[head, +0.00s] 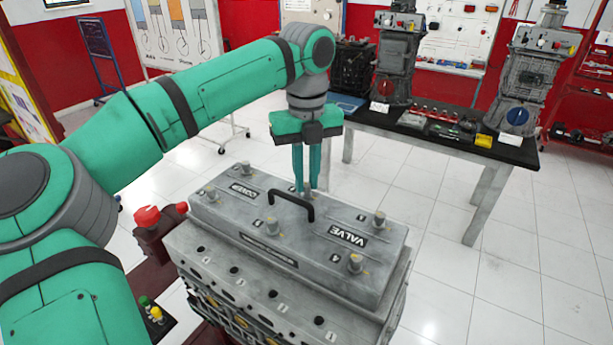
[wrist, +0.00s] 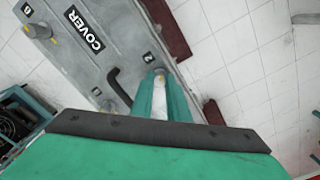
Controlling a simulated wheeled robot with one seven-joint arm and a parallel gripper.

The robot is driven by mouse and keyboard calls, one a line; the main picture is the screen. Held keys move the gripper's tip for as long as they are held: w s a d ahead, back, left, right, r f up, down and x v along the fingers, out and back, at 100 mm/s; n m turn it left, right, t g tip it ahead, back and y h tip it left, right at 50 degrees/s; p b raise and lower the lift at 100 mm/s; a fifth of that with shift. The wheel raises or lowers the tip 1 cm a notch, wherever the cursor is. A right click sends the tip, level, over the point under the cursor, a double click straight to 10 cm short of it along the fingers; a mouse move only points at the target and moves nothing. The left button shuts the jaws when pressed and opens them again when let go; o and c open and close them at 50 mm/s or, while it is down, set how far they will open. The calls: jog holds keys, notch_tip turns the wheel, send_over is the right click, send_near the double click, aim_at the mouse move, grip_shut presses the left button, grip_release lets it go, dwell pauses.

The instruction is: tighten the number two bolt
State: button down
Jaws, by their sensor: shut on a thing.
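The grey valve cover (head: 225,205) lies on top of the engine block, with several round-headed bolts and a black handle (head: 300,200) on it. The bolt marked 2 (wrist: 159,71) stands at the cover's edge beside its number label in the wrist view. My gripper (head: 307,186) points straight down behind the handle in the head view, its teal fingers shut on the number two bolt. The fingers hide most of this bolt. The other bolts, such as the near right one (head: 355,263) and the far left one (head: 211,194), stand upright and apart from my gripper.
The black handle rises close to my fingers. A table (head: 450,145) with engine trainers and small parts stands behind at right. White tiled floor is free to the right.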

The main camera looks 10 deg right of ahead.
jog(key=m, duration=0.3)
jog(key=shift+s+a+m, duration=0.1)
jog(key=shift+m, duration=0.3)
jog(key=m, duration=0.3)
jog(key=shift+m, duration=0.3)
jog(key=m, duration=0.6)
jog(key=shift+f, duration=0.1)
jog(key=m, duration=0.7)
jog(key=shift+m, duration=0.3)
jog(key=m, duration=0.6)
jog(key=shift+m, duration=0.4)
jog(key=c, duration=1.7)
grip_release()
